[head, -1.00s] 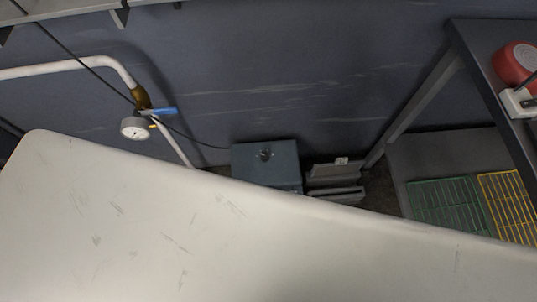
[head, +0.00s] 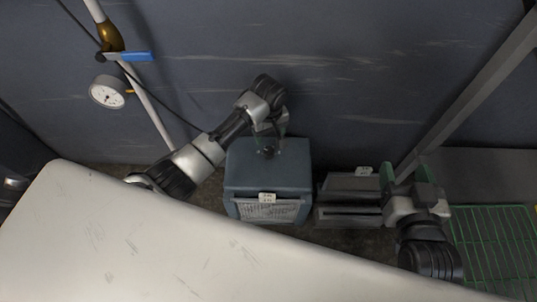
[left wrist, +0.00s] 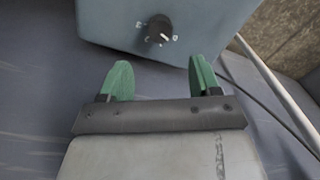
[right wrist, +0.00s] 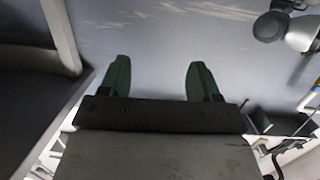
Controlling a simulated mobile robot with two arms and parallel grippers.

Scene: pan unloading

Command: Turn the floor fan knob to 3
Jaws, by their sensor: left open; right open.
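The floor fan (head: 262,180) is a blue-grey box on the floor against the wall, with a grille and a small white tag on its front. Its dark knob (head: 268,152) is on the top face. In the left wrist view the knob (left wrist: 158,29) has a pale pointer line and small white marks around it, too small to read. My left gripper (head: 270,130) is above the rear of the fan. In its wrist view the open green fingers (left wrist: 160,72) are empty and apart from the knob. My right gripper (head: 404,168) is open and empty, to the right of the fan.
A white table (head: 150,245) fills the foreground, its edge just in front of the fan. Grey slatted boxes (head: 348,200) stand right of the fan. A pipe with a gauge (head: 107,92) and blue-handled valve is at left. A green wire rack (head: 490,240) is at right.

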